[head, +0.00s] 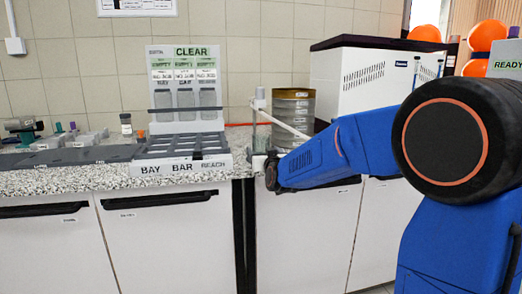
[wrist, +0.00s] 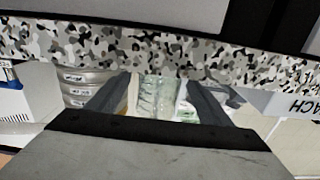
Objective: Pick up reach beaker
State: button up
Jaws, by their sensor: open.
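A clear glass vessel (wrist: 157,96), probably the reach beaker, shows between the fingers of my gripper (wrist: 158,100) in the wrist view. The fingers are apart, and I cannot tell whether they touch it. In the head view a clear upright vessel (head: 262,138) stands near the counter's front edge, right of the rack (head: 183,147) labelled BAY, BAR and REACH. My gripper (head: 262,165) is low at that edge, mostly hidden by its own wrist. Three clear jars (head: 186,100) show against the board above the rack.
A stack of metal sieves (head: 293,108) stands behind my arm, beside a white machine (head: 360,80). A white post (head: 258,100) with a slanting bar rises near the vessel. The speckled counter edge (wrist: 160,45) crosses the wrist view close to the fingers. Small items lie at left.

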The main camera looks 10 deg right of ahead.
aim_at(259, 144)
jog(key=shift+w+r, duration=0.2)
jog(key=shift+w, duration=3)
jog(key=c, duration=1.3)
jog(key=shift+r, duration=0.2)
